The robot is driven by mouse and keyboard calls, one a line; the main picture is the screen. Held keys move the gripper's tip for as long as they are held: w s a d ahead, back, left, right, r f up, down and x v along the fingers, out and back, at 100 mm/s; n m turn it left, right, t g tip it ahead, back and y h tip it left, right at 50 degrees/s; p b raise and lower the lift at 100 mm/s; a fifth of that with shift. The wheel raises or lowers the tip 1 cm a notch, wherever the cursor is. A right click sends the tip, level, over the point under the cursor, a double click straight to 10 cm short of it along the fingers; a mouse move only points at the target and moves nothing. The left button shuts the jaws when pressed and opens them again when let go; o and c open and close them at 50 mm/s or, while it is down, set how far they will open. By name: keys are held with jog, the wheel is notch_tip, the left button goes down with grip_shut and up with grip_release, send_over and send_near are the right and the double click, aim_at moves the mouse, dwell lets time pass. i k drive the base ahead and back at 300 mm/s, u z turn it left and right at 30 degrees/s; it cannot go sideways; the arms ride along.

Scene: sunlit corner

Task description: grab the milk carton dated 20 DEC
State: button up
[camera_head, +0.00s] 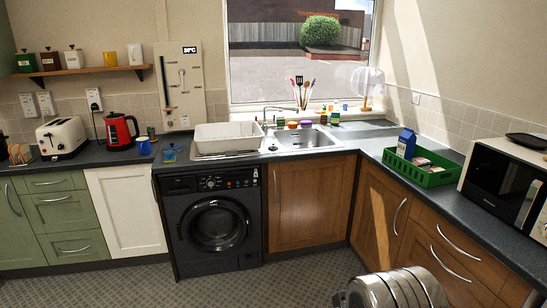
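A blue carton with a gable top (406,143) stands upright at the left end of the green crate (436,179) on the right-hand counter. Its lower part is hidden by the crate wall, and no date can be read on it at this size. Other packs with white and dark faces (424,162) lie low in the crate; I cannot tell whether any is a milk carton. My gripper is not in view.
A black microwave (498,182) stands right of the crate. A sink (303,138) and white dish rack (228,138) are at the back. A kettle (121,131) and toaster (61,137) stand left. A ribbed metallic object (398,290) is at the bottom edge. The middle floor is clear.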

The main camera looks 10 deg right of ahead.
aim_at(407, 139)
jog(key=z, duration=0.15)
jog(key=i, duration=1.45)
jog(key=z, duration=0.35)
jog(key=i, duration=0.8)
jog(key=z, duration=0.4)
jog(key=i, duration=1.45)
jog(key=z, duration=0.2)
